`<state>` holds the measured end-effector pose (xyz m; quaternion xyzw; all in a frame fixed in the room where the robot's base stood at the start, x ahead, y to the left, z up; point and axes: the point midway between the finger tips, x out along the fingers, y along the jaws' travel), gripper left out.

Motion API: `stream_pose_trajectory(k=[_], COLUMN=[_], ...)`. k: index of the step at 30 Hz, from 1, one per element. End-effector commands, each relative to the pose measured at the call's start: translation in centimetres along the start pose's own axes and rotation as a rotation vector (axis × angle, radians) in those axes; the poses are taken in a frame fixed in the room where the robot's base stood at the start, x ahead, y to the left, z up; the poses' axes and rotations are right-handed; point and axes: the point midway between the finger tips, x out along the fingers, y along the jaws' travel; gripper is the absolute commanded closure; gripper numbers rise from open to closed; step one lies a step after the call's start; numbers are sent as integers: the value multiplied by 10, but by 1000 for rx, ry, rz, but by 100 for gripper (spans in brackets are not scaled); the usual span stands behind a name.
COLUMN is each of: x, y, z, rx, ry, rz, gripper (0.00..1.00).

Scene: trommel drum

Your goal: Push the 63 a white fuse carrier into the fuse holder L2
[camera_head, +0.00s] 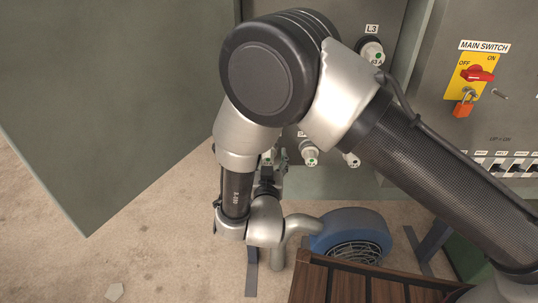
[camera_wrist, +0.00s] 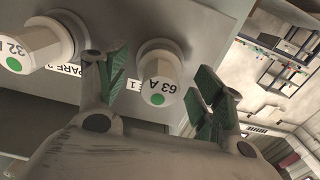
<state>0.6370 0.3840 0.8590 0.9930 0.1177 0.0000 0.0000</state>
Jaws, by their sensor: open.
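A white fuse carrier (camera_wrist: 160,82) marked 63 A, with a green dot, sits in a holder on the grey panel. A label ending in "E 1" shows partly beside it in the wrist view. My gripper (camera_wrist: 161,66) is open, with one green-padded finger on each side of this carrier and visible gaps. In the head view my gripper (camera_head: 272,160) is near the panel's lower part, partly hidden by my arm. The holder L2 is not visible; my arm covers part of the panel. A 63 A carrier (camera_head: 371,53) sits in the holder labelled L3.
A carrier marked 32 (camera_wrist: 38,46) sits beside the 63 A one. Two carriers (camera_head: 310,155) (camera_head: 351,159) show low on the panel. A main switch (camera_head: 477,75) with an orange padlock (camera_head: 463,109) is at right.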

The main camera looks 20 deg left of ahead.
Motion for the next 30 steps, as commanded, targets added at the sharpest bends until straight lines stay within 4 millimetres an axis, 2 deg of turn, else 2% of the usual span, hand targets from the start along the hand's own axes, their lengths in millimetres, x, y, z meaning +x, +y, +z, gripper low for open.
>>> stream_pose_trajectory(k=[3,12,14,15,30], x=[0,0,0,0,-15], y=[0,0,0,0,-1], z=[0,0,0,0,0], rx=[0,0,0,0,0], ry=[0,0,0,0,-1], rz=[0,0,0,0,-1], gripper=[32,87,98,100,100])
